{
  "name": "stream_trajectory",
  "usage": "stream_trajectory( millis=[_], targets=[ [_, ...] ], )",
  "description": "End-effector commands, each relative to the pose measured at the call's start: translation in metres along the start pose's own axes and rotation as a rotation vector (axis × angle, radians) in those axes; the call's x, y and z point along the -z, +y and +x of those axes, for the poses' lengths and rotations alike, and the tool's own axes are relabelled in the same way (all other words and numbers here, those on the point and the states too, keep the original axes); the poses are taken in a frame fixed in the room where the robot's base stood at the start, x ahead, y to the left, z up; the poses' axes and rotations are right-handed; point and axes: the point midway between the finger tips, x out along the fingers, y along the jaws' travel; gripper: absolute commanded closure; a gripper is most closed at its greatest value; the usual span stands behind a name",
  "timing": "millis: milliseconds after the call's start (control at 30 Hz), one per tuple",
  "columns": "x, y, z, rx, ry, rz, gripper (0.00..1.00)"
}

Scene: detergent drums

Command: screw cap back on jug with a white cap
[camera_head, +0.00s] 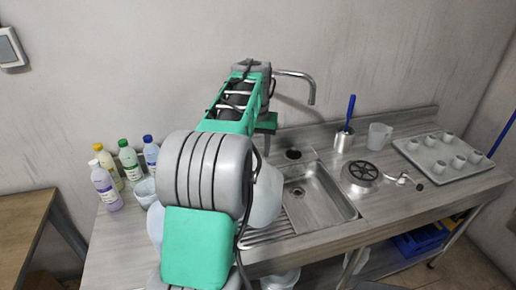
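A lavender jug (105,189) with a white top (94,163) stands upright at the left end of the counter. It is the front one of a small group of bottles. The top looks white, but whether the cap is seated or loose is too small to tell. No separate loose cap can be made out. My arm rises through the middle of the view and bends near the tap. My gripper does not show; the arm hides the area behind it.
Bottles with yellow (104,161), green (130,160) and blue (150,154) caps stand close by the jug. A sink (317,200), metal holder (343,142), clear cup (379,136) and cup tray (446,167) lie right.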

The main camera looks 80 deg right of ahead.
Motion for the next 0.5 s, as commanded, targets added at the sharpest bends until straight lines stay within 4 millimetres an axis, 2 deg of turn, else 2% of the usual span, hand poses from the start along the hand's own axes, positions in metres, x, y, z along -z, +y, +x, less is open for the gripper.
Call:
stream_trajectory(
  millis=[400, 500],
  targets=[
    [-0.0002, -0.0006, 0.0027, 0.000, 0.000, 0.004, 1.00],
    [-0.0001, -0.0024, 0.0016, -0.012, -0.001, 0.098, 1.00]
  ],
)
